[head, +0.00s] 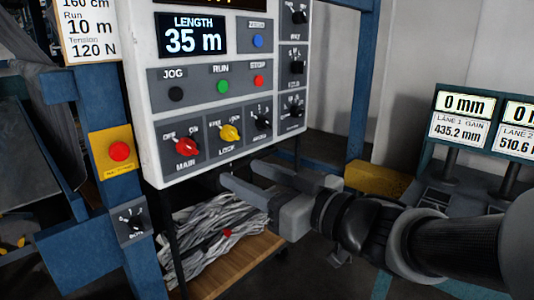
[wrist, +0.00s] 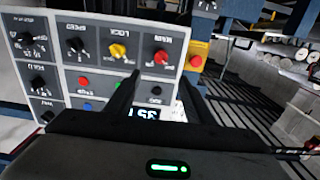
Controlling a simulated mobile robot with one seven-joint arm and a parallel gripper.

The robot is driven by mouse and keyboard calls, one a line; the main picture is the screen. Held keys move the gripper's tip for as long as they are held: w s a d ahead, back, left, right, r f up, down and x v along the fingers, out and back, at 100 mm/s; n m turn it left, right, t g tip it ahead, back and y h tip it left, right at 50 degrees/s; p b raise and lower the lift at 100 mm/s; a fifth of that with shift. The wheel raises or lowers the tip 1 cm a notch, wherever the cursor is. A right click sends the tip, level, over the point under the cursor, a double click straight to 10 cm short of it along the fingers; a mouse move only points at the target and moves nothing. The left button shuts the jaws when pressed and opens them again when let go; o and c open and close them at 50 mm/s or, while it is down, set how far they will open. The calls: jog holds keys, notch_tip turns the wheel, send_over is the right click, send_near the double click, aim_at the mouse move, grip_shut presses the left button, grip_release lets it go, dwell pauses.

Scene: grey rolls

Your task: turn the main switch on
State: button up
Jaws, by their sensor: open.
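The main switch (head: 187,148) is a red knob on a grey plate marked MAIN, at the lower left of the white control panel (head: 151,112). Its grip looks tilted toward the OFF label at its upper left. In the upside-down wrist view the red main switch (wrist: 161,57) shows just beyond and between my fingertips. My gripper (head: 240,174) is open and empty, below and right of the knob in the head view. The two fingers (wrist: 160,80) look apart from the knob; the exact gap is hard to tell.
The yellow LOCK knob (head: 229,132) sits right of the main switch. JOG, RUN and STOP buttons (head: 223,86) are above. A red emergency button on a yellow box (head: 120,151) is on the blue post at left. Grey scrap (head: 205,245) lies below the panel.

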jog(key=p, duration=0.8)
send_near(192, 150)
jog(key=b+x, duration=0.2)
jog(key=x, duration=0.7)
jog(key=shift+w+a, duration=0.2)
jog(key=shift+c, duration=0.3)
jog(key=c, duration=1)
